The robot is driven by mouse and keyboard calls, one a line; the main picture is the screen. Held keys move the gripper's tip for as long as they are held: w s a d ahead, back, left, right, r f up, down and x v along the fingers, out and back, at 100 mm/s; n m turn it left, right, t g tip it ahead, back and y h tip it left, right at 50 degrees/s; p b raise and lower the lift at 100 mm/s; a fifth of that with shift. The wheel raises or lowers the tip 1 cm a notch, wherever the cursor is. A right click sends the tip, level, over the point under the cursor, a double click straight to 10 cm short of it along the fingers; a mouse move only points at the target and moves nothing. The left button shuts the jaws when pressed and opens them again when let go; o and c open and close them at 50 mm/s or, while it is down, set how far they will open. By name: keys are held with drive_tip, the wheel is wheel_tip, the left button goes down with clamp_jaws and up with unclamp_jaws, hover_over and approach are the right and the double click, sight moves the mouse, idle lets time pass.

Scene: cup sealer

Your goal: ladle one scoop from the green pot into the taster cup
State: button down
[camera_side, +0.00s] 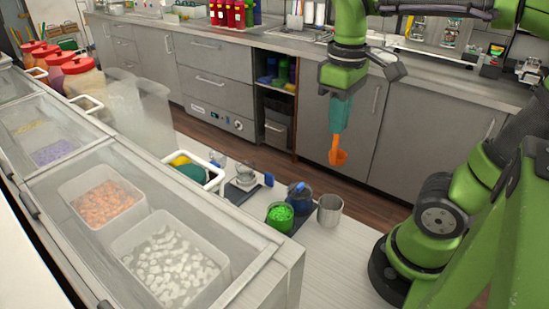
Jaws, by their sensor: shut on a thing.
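My gripper (338,131) hangs from the green arm, pointing down, right of centre and well above the work surface. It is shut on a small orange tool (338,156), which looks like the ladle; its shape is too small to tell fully. The green pot (280,223), filled with bright green pieces, stands on the counter below and left of my gripper. A grey metal cup (329,211) stands to the right of the pot, and a dark vessel with a blue part (299,195) stands just behind it. I cannot tell for sure which vessel is the taster cup.
A black device with a blue handle (243,190) and a small clear cup lies left of the pot. A glass-topped case (266,267) with bins of orange and white pieces fills the left front. The pale counter (318,270) is bare in front of the cups.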

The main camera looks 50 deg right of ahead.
drive_tip(key=w+a+f+y, duration=0.1)
drive_tip(key=w+a+f, duration=0.7)
wheel_tip(320, 180, down, 8)
drive_tip(key=shift+d+r, duration=0.15)
drive_tip(key=shift+r, duration=0.05)
idle(1.2)
wheel_tip(320, 180, up, 7)
idle(0.9)
drive_tip(key=shift+f, duration=0.1)
idle(0.8)
